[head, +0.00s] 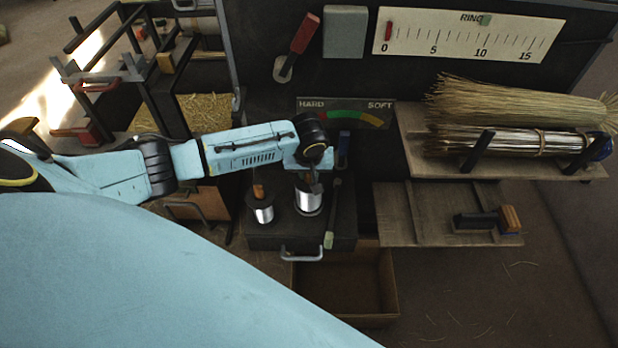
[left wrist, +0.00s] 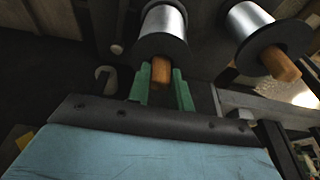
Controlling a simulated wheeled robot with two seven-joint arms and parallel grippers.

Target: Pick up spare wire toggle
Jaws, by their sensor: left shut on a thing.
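Two wire spools stand on the dark cabinet top in the head view. The right spool (head: 309,199) is under my left gripper (head: 313,183). The left spool (head: 262,210) has its wooden toggle (head: 259,191) showing and clear of the gripper. In the left wrist view, the green fingers of my left gripper (left wrist: 161,90) are shut on a wooden toggle (left wrist: 161,70) at the end of the near spool (left wrist: 162,28). The other spool (left wrist: 250,24) with its toggle (left wrist: 280,63) is to the right. My right gripper is not in view.
A tool with a green end (head: 329,240) lies close right of the held spool. An open drawer (head: 345,285) is below the cabinet. Bristle bundles (head: 515,102) rest on a shelf at right. A HARD–SOFT gauge (head: 345,113) stands behind. A black rack is at left.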

